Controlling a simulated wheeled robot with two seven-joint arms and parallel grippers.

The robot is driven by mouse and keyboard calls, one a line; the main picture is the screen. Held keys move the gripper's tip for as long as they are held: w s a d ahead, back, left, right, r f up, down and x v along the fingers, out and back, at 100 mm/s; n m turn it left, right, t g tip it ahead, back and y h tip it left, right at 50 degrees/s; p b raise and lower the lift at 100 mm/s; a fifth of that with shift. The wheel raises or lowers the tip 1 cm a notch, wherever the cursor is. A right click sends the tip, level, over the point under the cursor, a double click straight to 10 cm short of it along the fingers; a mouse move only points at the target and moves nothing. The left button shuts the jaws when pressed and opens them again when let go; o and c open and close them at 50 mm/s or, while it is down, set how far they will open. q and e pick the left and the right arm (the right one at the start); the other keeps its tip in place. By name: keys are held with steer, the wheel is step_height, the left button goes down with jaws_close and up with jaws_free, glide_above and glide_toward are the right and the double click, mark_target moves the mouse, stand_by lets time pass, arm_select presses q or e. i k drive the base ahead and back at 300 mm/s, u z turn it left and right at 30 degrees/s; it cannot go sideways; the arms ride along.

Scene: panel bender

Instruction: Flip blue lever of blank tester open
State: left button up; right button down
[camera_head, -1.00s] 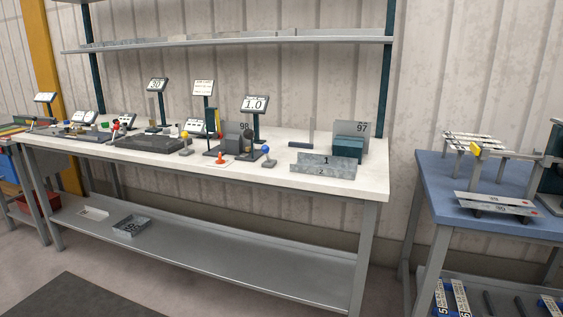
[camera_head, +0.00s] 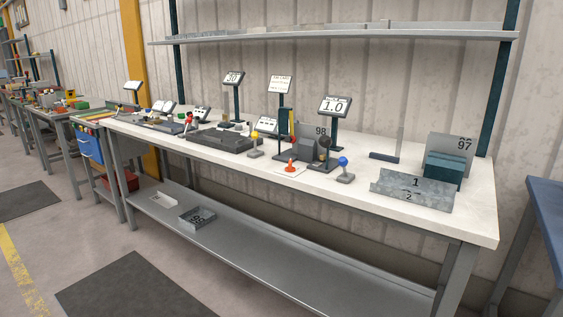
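A blue ball-topped lever (camera_head: 343,161) stands on a small grey base near the front edge of the white bench (camera_head: 465,222). Just left of and behind it is a dark grey device (camera_head: 284,149) with an upright disc, which may be the blank tester. A display reading 1.0 (camera_head: 335,106) stands on a post behind the device. The lever's exact position, open or closed, is too small to tell. Neither of my grippers is in view.
A bent metal piece (camera_head: 411,190) and teal block (camera_head: 443,170) lie right. Below is a grey shelf (camera_head: 290,260). Open floor lies front left, with a dark mat (camera_head: 125,290).

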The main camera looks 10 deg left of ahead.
mark_target(342, 161)
steer(key=u, duration=0.2)
steer(key=i, duration=1.25)
steer(key=z, duration=0.5)
